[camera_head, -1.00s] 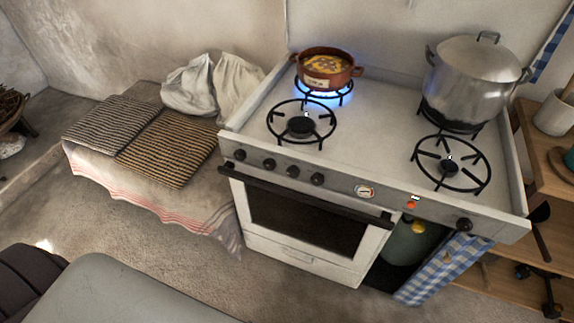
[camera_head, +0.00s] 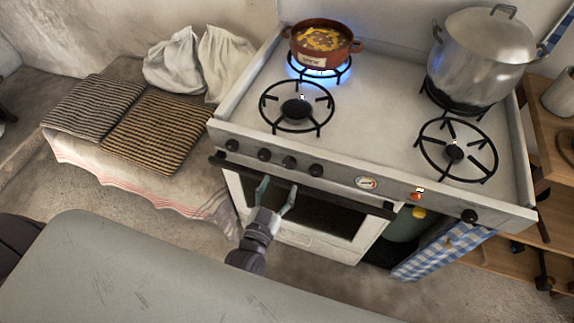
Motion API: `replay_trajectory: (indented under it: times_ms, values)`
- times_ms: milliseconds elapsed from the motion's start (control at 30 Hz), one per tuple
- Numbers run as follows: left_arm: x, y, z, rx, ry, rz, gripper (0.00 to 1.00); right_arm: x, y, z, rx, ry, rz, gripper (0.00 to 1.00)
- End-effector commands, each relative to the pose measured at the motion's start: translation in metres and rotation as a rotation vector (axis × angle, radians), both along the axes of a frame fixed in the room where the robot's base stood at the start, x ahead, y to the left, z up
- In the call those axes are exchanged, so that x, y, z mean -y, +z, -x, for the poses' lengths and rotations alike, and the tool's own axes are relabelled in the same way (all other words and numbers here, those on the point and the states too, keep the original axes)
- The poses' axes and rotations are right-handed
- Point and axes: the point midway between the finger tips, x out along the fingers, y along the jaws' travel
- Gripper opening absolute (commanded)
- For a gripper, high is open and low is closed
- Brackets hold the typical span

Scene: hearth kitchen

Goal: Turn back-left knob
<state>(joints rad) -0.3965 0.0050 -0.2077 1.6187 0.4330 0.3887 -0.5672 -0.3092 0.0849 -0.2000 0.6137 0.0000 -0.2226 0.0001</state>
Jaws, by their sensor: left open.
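The white stove (camera_head: 390,140) stands ahead with a row of black knobs on its front panel: a far-left knob (camera_head: 232,145), a second knob (camera_head: 264,154), a third knob (camera_head: 289,162) and a fourth knob (camera_head: 316,170). Another knob (camera_head: 469,216) sits at the far right. The back-left burner (camera_head: 322,70) burns with a blue flame under a brown pot (camera_head: 322,42). My left gripper (camera_head: 277,194) is open and empty, its fingers pointing up in front of the oven door, below the knobs. My right gripper is not in view.
The dark oven handle (camera_head: 350,200) runs across the front below the knobs. A large lidded metal pot (camera_head: 482,60) stands on the back-right burner. The front-left burner (camera_head: 297,107) and front-right burner (camera_head: 455,150) are bare. A bench with striped mats (camera_head: 155,130) lies at the left.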

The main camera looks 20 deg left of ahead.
Motion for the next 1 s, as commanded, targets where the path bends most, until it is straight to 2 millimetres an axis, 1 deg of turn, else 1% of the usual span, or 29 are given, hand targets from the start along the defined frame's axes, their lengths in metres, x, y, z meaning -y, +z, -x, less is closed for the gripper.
replay_trajectory:
  times_ms: [33,100,200,300,467,767,1000]
  values:
    - [0.001,0.002,-0.013,0.002,0.0,-0.001,0.65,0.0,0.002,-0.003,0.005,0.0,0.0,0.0]
    - [0.001,0.001,-0.027,0.001,0.0,-0.001,0.65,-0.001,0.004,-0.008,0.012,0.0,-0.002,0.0]
    - [0.002,0.001,-0.044,0.001,0.0,0.001,0.65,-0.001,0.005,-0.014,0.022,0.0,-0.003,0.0]
    - [0.002,0.001,-0.056,0.0,0.0,0.0,0.65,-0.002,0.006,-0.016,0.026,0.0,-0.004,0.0]
    - [0.002,0.0,-0.066,-0.001,0.0,0.0,0.65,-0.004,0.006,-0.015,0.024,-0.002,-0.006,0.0]
    - [0.002,-0.001,-0.068,-0.003,-0.001,0.0,0.65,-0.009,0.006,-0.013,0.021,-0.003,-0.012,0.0]
    - [0.002,-0.001,-0.067,-0.002,-0.001,0.0,0.25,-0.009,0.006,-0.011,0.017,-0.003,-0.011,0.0]
